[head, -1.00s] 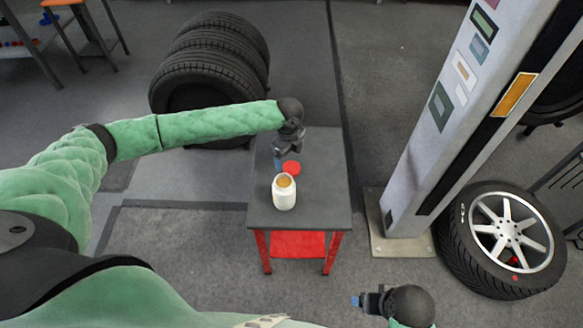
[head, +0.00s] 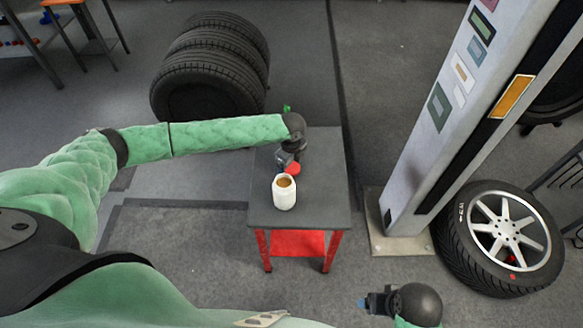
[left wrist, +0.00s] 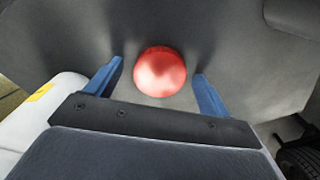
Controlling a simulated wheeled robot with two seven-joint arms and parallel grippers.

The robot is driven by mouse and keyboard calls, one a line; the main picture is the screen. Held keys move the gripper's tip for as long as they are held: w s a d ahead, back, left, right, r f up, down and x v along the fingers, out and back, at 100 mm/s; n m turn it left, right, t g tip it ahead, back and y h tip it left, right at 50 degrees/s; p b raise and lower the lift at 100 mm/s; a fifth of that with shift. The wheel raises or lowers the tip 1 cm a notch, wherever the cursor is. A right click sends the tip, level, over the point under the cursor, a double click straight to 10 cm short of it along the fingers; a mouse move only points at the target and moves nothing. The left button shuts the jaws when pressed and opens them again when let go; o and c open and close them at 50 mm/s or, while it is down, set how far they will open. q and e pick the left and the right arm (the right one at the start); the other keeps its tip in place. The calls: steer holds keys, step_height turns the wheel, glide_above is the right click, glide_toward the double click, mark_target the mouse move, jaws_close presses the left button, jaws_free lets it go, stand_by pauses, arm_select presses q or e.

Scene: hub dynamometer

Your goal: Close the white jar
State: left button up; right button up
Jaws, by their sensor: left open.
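The white jar (head: 284,194) stands upright and open on the small table, with something orange-brown inside. Its red lid (head: 292,168) lies on the table just behind the jar. The lid also shows in the left wrist view (left wrist: 160,72), between and a little beyond the blue fingertips. My left gripper (left wrist: 158,78) is open and points down over the lid, one finger on each side, with gaps between. In the head view its fingers are mostly hidden behind the wrist. My right gripper (head: 364,303) is at the bottom, away from the table; its finger opening is too small to tell.
The dark table (head: 325,205) has red legs and free room to the right of the jar. A grey post (head: 440,120) stands right of it, beside a wheel (head: 507,232). Stacked tyres (head: 210,70) stand behind to the left.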

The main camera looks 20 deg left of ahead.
mark_target(293, 168)
arm_select(q)
steer(key=c, duration=1)
arm_select(e)
steer(key=shift+w, duration=0.15)
arm_select(q)
steer(key=shift+c, duration=0.2)
arm_select(e)
steer(key=shift+a, duration=0.1)
arm_select(q)
steer(key=shift+r, duration=0.1)
steer(key=r, duration=0.1)
steer(key=r+b, duration=0.1)
steer(key=r, duration=0.2)
steer(key=shift+s+d+r, duration=0.1)
steer(key=shift+s+d, duration=0.05)
steer(key=shift+d, duration=0.15)
steer(key=s+d+r+b, duration=0.1)
steer(key=s+d+r, duration=0.5)
steer(key=s+d, duration=0.1)
steer(key=shift+s+d+r+b, duration=0.15)
steer(key=shift+d+r+b, duration=0.25)
steer(key=shift+d, duration=0.2)
arm_select(e)
steer(key=w+a+f+t+y, duration=0.1)
steer(key=a+f, duration=0.2)
steer(key=f, duration=0.1)
steer(key=shift+w+a+f, duration=0.3)
steer(key=shift+a, duration=0.1)
steer(key=shift+r, duration=0.2)
